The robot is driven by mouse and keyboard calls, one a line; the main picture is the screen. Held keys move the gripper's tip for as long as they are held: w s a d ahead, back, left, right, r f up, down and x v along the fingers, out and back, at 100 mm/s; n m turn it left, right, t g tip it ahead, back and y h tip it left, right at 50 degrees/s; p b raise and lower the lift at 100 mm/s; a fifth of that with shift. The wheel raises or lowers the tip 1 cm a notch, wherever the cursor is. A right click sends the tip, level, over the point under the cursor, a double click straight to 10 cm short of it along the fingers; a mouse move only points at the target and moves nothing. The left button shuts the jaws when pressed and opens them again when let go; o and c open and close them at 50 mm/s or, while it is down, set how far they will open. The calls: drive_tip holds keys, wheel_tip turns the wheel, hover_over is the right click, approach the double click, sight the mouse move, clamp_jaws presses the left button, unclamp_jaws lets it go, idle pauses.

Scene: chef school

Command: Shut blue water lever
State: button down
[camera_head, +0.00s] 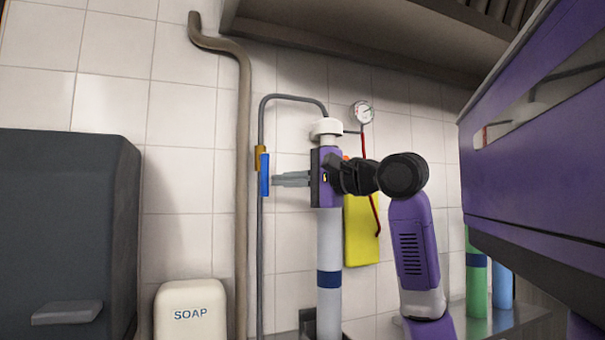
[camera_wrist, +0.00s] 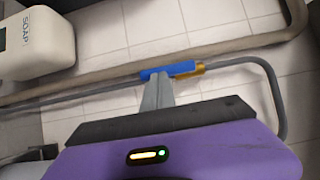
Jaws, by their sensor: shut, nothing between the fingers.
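The blue water lever (camera_head: 264,174) sits on a thin grey pipe on the tiled wall, upright along the pipe. A brass-coloured valve body (camera_head: 258,158) shows just behind and above it. My gripper (camera_head: 274,180) reaches left from the arm, and its fingers are shut with nothing between them. The fingertips are at the right side of the blue lever, touching it or very close. In the wrist view, the blue lever (camera_wrist: 168,70) lies just beyond the tips of my gripper (camera_wrist: 158,80), with the brass part (camera_wrist: 200,69) beside it.
A thick brown pipe (camera_head: 243,180) runs down the wall left of the lever. A soap dispenser (camera_head: 189,310) and a dark grey box (camera_head: 65,220) are farther left. A pressure gauge (camera_head: 363,112) and yellow board (camera_head: 360,232) are behind my arm. A purple cabinet (camera_head: 540,170) is at right.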

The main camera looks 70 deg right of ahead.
drive_tip(key=shift+w+d, duration=0.2)
drive_tip(key=shift+w, duration=0.5)
